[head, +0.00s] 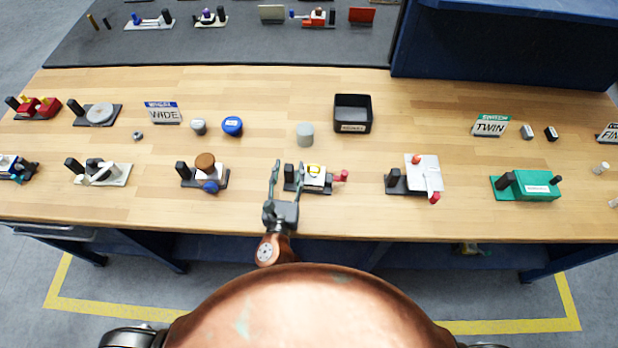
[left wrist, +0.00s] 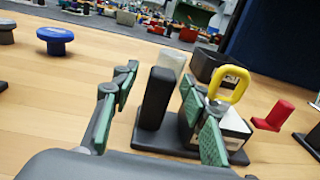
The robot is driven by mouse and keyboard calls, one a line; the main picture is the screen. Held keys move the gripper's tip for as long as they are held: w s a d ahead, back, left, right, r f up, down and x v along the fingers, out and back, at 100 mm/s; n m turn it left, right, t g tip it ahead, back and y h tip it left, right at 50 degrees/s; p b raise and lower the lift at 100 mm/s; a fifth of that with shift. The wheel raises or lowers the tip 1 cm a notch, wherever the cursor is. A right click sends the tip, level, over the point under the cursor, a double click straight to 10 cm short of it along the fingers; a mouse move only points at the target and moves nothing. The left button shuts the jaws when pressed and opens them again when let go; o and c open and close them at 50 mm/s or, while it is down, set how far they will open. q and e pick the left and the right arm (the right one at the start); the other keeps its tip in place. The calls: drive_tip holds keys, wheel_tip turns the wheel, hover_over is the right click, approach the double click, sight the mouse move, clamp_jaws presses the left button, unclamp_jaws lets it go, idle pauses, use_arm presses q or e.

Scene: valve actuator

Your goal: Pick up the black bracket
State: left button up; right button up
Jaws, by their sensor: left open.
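The black bracket (head: 289,171) is an upright black post at the left end of a dark base plate. It also shows large in the left wrist view (left wrist: 157,98). The same base carries a white block (left wrist: 232,124) with a yellow loop (left wrist: 231,82), and a red handle (head: 341,176) is at its right. My left gripper (head: 287,170) is open, its green-padded fingers on either side of the post in the left wrist view (left wrist: 159,84). Gaps show beside the post; I cannot tell if either finger touches it. My right gripper is out of view.
A grey cylinder (head: 305,134) and a black bin (head: 352,113) stand behind the bracket. A blue-and-brown knob unit (head: 206,170) is to the left, and a white plate unit (head: 424,174) to the right.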

use_arm(q)
drive_tip(key=shift+c, duration=0.7)
clamp_jaws()
drive_tip(key=shift+r, duration=0.1)
